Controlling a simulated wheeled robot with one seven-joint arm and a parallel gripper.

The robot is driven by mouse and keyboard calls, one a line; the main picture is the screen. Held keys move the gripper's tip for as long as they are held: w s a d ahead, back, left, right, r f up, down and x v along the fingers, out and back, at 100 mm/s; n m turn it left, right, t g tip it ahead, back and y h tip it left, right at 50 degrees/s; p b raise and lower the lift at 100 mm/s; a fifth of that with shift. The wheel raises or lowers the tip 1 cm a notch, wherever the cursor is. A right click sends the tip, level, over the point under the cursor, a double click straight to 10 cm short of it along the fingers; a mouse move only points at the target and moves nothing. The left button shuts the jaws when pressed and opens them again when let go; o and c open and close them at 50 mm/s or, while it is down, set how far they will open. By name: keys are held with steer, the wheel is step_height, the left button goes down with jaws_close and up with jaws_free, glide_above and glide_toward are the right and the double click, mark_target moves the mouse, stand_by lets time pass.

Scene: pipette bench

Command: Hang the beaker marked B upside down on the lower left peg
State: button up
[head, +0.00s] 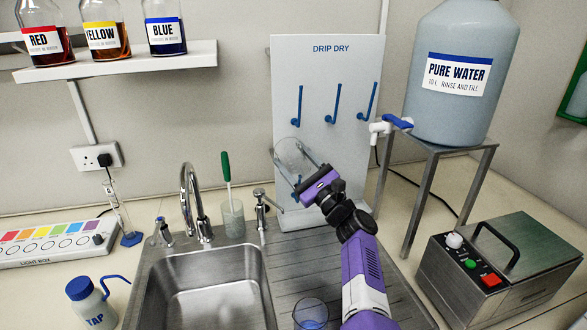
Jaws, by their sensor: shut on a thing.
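My gripper (305,182), purple and black, is shut on a clear glass beaker (289,157) in front of the left side of the white drip dry board (352,68). The beaker is tilted. No letter on it can be read, and I cannot tell which end is its mouth. A blue lower left peg (296,184) shows near the beaker's lower part, partly seen through or beside the glass. I cannot tell whether the beaker is around the peg or in front of it. Other lower pegs are hidden behind my gripper and arm.
Three blue upper pegs, such as the middle one (333,104), are bare. Another glass vessel (311,314) stands on the ribbed drainer beside the sink (205,290). A pure water tank (462,70) stands right on a metal stand. A tap (190,200) and brush pot (232,218) are left.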

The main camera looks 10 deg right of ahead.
steer(key=w+d+f+b, duration=0.1)
steer(key=d+f+b, duration=0.2)
steer(key=f+b, duration=0.4)
steer(key=shift+w+f+b, duration=0.25)
steer(key=shift+f+b, duration=0.05)
steer(key=shift+b, duration=0.6)
steer(key=o, duration=1.7)
steer(key=s+d+p, duration=0.5)
steer(key=s+p, duration=0.4)
steer(key=shift+s, duration=0.4)
